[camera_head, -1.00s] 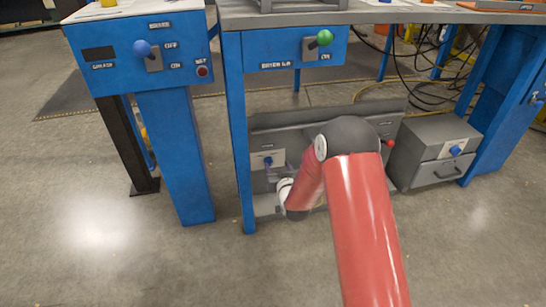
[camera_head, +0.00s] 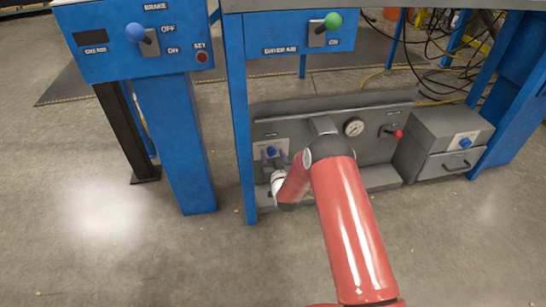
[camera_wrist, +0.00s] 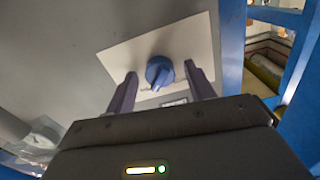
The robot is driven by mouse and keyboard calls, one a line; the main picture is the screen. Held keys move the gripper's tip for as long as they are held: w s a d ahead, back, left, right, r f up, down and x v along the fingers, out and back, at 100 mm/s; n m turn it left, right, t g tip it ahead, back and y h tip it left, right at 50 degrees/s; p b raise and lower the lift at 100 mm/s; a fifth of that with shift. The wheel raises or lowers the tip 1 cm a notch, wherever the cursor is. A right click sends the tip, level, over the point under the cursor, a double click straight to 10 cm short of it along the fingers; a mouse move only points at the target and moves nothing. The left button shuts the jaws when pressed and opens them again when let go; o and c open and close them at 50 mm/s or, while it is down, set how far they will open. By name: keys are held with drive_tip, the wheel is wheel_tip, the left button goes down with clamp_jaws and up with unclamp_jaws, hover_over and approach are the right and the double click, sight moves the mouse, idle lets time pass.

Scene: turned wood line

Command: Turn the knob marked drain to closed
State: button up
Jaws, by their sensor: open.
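A blue knob (camera_wrist: 159,72) with a raised grip sits on a white plate (camera_wrist: 190,40) on a grey panel. The lettering beside it is too small or covered to read, so I cannot tell if it says drain. My gripper (camera_wrist: 161,76) is open, with one finger on each side of the knob in the wrist view and gaps between. I cannot tell how far the fingertips are from the plate. In the head view this knob (camera_head: 271,152) is low on the panel's left, with my gripper (camera_head: 272,160) in front of it.
The same grey panel (camera_head: 375,150) carries a gauge (camera_head: 354,127) and a red-tipped lever (camera_head: 397,134). A grey box (camera_head: 450,130) with another blue knob (camera_head: 465,143) stands right. A blue table leg (camera_head: 240,140) is close left of the gripper. Levers and cables are above and behind.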

drive_tip(key=shift+w, duration=0.1)
drive_tip(key=c, duration=1)
drive_tip(key=n, duration=0.4)
drive_tip(key=shift+a+n, duration=0.1)
drive_tip(key=shift+n, duration=0.2)
drive_tip(key=n, duration=0.4)
drive_tip(key=shift+n, duration=0.3)
drive_tip(key=n, duration=0.4)
drive_tip(key=shift+n, duration=2.3)
drive_tip(key=shift+f, duration=0.1)
